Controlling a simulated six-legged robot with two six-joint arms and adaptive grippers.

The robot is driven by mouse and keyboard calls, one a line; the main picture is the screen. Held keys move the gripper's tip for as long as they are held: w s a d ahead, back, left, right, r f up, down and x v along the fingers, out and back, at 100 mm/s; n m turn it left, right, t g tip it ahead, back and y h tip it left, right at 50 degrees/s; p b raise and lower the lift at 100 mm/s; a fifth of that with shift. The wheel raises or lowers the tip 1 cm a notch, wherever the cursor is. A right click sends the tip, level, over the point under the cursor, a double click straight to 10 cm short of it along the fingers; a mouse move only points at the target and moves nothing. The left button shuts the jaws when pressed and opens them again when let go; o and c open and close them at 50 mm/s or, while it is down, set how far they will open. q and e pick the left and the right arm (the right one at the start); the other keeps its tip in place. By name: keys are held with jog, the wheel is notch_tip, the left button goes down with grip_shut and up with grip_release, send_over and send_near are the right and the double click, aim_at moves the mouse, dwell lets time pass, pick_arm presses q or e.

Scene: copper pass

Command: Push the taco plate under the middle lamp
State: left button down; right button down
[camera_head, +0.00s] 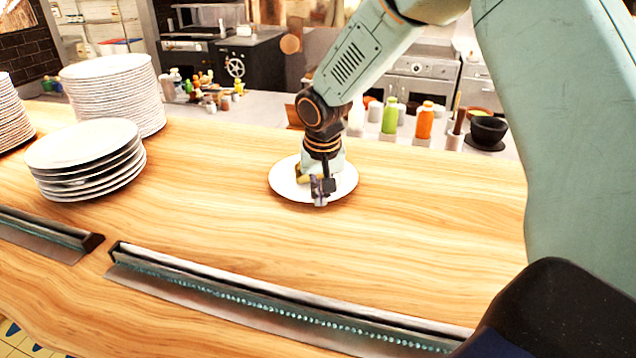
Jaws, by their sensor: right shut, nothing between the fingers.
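A round white plate (285,180) lies on the wooden counter (230,210), right of the plate stacks. Something yellowish, likely the taco, shows on it, mostly hidden behind my gripper. My left gripper is not in view.
Stacks of white plates (85,160) stand on the left of the counter. Behind it are a green bottle (390,117), an orange bottle (425,122) and a dark bowl (488,130). The wood between the plate and the long bar is clear.

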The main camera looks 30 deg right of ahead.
jog(key=shift+w+d, duration=0.4)
jog(key=shift+w, duration=0.15)
jog(key=shift+w+d+r, duration=0.25)
jog(key=shift+w+d, duration=0.25)
jog(key=shift+w, duration=0.05)
jog(key=shift+w+d+p, duration=0.15)
jog(key=shift+w+p, duration=0.15)
jog(key=shift+w+d+f, duration=0.1)
jog(key=shift+w, duration=0.2)
jog(key=shift+x, duration=0.85)
jog(key=shift+s, duration=0.25)
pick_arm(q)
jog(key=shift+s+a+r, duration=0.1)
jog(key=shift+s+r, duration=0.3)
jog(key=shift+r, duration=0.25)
pick_arm(e)
jog(key=shift+a, duration=0.25)
